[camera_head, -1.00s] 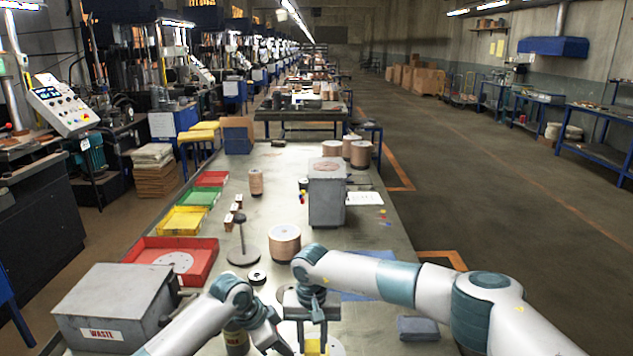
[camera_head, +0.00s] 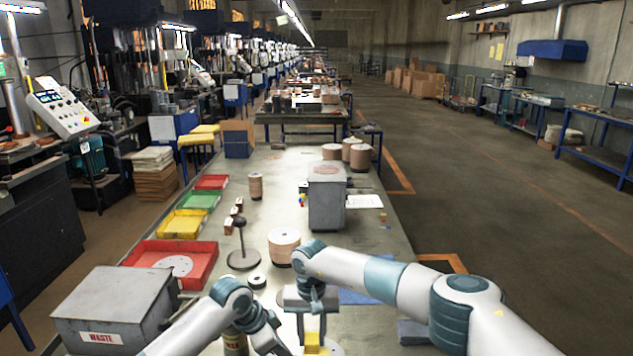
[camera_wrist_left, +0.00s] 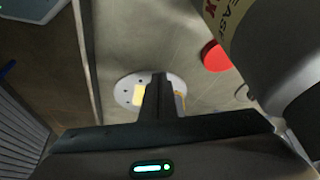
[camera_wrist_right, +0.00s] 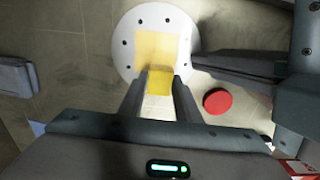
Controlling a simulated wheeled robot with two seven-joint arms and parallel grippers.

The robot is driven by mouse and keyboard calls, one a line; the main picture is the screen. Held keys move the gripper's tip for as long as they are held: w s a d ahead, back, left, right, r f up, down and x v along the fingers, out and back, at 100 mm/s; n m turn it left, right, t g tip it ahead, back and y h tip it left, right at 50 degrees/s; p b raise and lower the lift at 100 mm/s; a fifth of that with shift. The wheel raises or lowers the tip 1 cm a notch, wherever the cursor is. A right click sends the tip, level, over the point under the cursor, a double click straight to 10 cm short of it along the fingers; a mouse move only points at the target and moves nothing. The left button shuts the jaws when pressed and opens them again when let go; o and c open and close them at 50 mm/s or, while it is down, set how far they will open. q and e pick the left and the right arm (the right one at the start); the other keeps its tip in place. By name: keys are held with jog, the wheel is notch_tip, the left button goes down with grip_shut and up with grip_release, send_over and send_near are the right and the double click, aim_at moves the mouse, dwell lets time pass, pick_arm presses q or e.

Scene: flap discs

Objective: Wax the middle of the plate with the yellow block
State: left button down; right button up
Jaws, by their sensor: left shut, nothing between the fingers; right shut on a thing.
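My right gripper (camera_wrist_right: 160,88) is shut on the yellow block (camera_wrist_right: 160,80), which also shows at the bottom of the head view (camera_head: 312,341). The block is over the near part of the white round plate (camera_wrist_right: 124,62), which has small dark holes around its rim. A pale yellow patch (camera_wrist_right: 152,47) covers the plate's middle. Whether the block touches the plate is unclear. My left gripper (camera_wrist_left: 160,80) is shut and empty; in the left wrist view its fingers hide part of the plate (camera_wrist_left: 124,87). The left fingers point towards the plate from the right in the right wrist view.
A red disc (camera_wrist_right: 217,101) lies beside the plate. A can (camera_wrist_left: 235,18) stands close to my left gripper. A grey waste box (camera_head: 115,305), a red tray (camera_head: 195,260) and a wooden-coloured spool (camera_head: 284,246) stand around the work area. A blue-grey block (camera_wrist_right: 15,77) lies left of the plate.

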jog(key=shift+r, duration=0.15)
jog(key=shift+r, duration=3.35)
jog(key=shift+r, duration=0.1)
